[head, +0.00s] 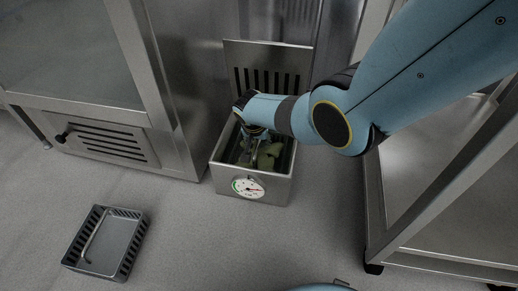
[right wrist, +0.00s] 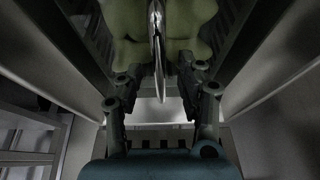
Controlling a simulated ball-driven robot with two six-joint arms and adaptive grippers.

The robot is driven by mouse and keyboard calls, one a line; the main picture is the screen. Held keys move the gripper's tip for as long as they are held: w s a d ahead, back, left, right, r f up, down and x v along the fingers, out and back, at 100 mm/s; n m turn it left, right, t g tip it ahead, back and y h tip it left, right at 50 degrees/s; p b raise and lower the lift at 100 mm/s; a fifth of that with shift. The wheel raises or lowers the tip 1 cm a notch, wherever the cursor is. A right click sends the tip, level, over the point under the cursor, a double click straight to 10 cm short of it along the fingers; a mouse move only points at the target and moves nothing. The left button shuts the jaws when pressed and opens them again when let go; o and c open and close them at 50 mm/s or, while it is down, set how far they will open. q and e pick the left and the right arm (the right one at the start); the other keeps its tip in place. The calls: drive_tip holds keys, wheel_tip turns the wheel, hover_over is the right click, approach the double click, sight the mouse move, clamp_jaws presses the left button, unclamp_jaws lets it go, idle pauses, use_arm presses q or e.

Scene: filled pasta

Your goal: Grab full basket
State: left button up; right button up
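A metal box (head: 225,178) with a round dial on its front stands on the floor in the head view. A slotted basket (head: 292,155) holding green filled pasta (head: 268,157) sits inside it. My right gripper (head: 250,148) reaches down into the box from above, partly hidden by its own arm. In the right wrist view, a thin shiny handle (right wrist: 158,60) stands between the spread fingers of the right gripper (right wrist: 158,82), with space on both sides. Green pasta (right wrist: 185,22) lies beyond it. My left gripper is not in view.
An empty slotted basket (head: 112,250) with a handle lies on the floor at the lower left. A steel cabinet (head: 100,95) stands left of the box, and a metal frame (head: 440,240) stands at the right. Floor in front of the box is clear.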

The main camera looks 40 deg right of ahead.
clamp_jaws()
drive_tip(key=shift+w+r, duration=0.1)
idle(0.6)
